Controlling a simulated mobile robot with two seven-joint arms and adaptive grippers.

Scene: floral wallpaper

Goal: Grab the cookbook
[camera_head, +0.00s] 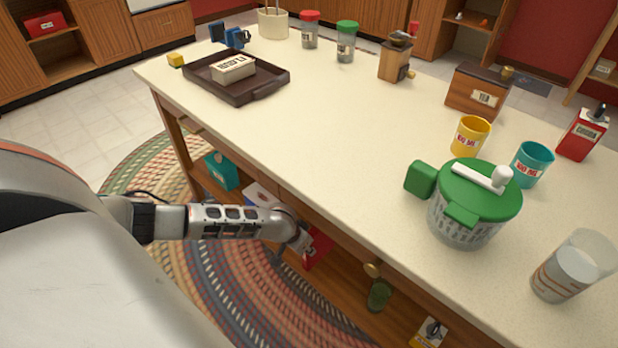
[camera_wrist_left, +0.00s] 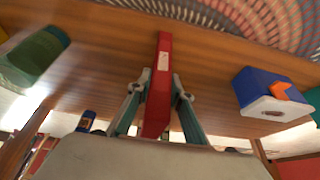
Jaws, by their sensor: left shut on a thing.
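The cookbook is a thin red book (camera_wrist_left: 158,75) standing on edge on the wooden lower shelf, with its spine toward the wrist camera and a small pale label on it. My left gripper (camera_wrist_left: 159,88) is shut on it, one finger against each side. In the head view the red book (camera_head: 318,248) shows partly below the table edge, at the end of my left arm; my left gripper (camera_head: 301,240) is small there and partly hides it. My right gripper is not in view.
On the shelf (camera_wrist_left: 100,60) are a green jar (camera_wrist_left: 38,55) and a blue-and-white box (camera_wrist_left: 262,95), apart from the book on either side. The pale tabletop (camera_head: 330,140) overhangs the shelf and holds a tray, mugs and a green-lidded container (camera_head: 470,205). A braided rug covers the floor.

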